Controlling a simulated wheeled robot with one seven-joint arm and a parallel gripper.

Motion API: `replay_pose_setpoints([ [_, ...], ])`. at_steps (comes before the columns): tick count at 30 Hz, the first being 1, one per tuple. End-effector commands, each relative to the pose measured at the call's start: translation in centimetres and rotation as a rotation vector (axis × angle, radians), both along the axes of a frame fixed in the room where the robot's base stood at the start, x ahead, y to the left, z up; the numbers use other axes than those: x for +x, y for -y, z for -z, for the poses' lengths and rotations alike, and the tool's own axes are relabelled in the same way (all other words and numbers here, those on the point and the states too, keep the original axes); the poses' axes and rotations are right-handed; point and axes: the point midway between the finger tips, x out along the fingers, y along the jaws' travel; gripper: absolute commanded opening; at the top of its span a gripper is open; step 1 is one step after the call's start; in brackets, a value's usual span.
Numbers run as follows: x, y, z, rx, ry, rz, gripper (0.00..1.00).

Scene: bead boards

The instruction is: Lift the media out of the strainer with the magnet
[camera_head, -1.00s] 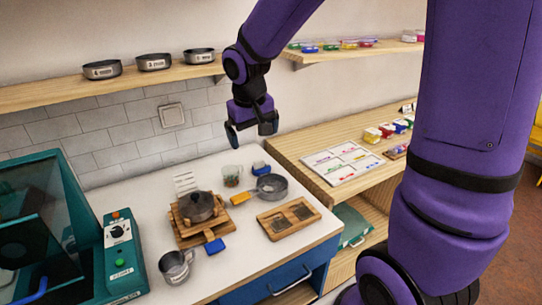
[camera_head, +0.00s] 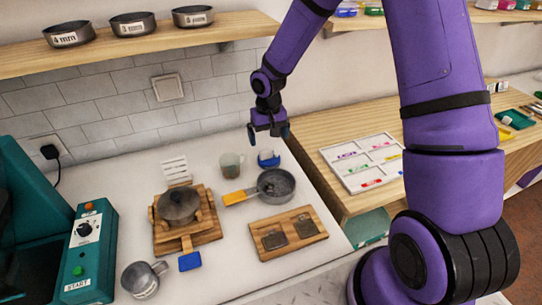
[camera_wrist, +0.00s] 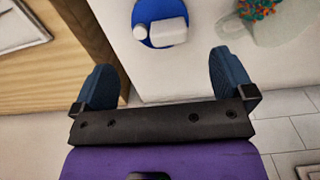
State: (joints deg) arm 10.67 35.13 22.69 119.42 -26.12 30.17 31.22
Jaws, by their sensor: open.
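The strainer (camera_head: 277,186) is a round grey pan with a yellow handle, on the white counter; a dark patch shows inside, too small to make out. A small blue-and-white object (camera_head: 268,158), seemingly the magnet, is on the counter behind it. In the wrist view it is a round blue base with a white block on top (camera_wrist: 167,32). My gripper (camera_head: 269,135) is open and empty, above and apart from this object. In the wrist view the object lies ahead of and between my spread blue fingertips (camera_wrist: 164,68). The strainer is outside the wrist view.
A clear cup (camera_head: 231,164) with coloured beads stands left of the magnet. A metal jug (camera_head: 143,279) and a teal machine (camera_head: 88,250) are at left.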

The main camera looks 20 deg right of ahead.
Motion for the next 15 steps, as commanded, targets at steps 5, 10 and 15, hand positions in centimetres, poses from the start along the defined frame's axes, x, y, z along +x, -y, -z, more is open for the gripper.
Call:
replay_pose_setpoints([
  [5, 0.0, 0.0, 2.6, -0.001, -0.003, -0.002, 1.0],
  [10, 0.0, 0.0, 3.5, 0.0, -0.001, 0.0, 1.0],
  [15, 0.2, 0.0, 5.3, -0.001, -0.003, -0.001, 1.0],
])
